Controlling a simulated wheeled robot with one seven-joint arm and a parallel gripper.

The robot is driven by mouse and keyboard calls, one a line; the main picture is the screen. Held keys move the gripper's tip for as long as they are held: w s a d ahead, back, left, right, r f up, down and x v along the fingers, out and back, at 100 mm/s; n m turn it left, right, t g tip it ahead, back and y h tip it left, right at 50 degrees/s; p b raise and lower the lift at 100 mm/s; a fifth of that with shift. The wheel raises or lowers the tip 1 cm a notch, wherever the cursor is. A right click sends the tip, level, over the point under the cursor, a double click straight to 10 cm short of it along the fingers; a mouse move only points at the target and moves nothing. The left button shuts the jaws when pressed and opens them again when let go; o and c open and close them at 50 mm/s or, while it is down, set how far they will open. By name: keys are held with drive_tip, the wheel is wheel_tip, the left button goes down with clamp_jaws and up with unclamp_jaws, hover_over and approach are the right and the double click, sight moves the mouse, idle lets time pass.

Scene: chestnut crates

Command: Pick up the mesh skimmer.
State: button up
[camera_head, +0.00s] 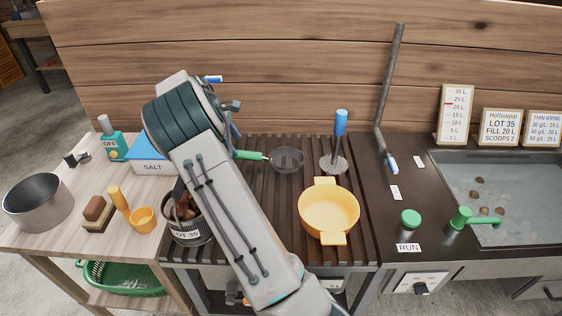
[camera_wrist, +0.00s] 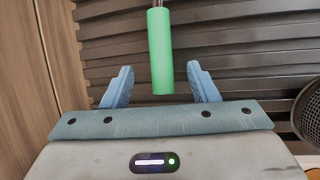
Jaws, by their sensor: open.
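The mesh skimmer has a green handle (camera_head: 250,155) and a round dark mesh head (camera_head: 287,160). It lies on the dark slatted rack in the head view, its handle end close to my arm. In the wrist view the green handle (camera_wrist: 160,50) stands between the two blue fingers of my gripper (camera_wrist: 160,80). The fingers are spread, with a visible gap on each side of the handle. In the head view my arm hides most of the gripper.
A blue-handled perforated skimmer (camera_head: 334,164) and a yellow pot (camera_head: 303,212) stand to the right on the rack. A LOT 35 bucket (camera_head: 186,233) is left of my arm, and a SALT box (camera_head: 152,167) is behind it. A wooden wall (camera_head: 300,70) rises behind.

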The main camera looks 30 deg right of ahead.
sight(247, 152)
drive_tip(key=x, duration=0.3)
drive_tip(key=d+f, duration=0.1)
drive_tip(key=s+d+f, duration=0.1)
drive_tip(key=f, duration=0.1)
drive_tip(key=shift+s+d+f+p, duration=0.1)
drive_tip(key=shift+s+d+p, duration=0.05)
drive_tip(key=shift+d+p, duration=0.2)
drive_tip(key=shift+d+f, duration=0.2)
drive_tip(key=shift+f, duration=0.35)
clamp_jaws()
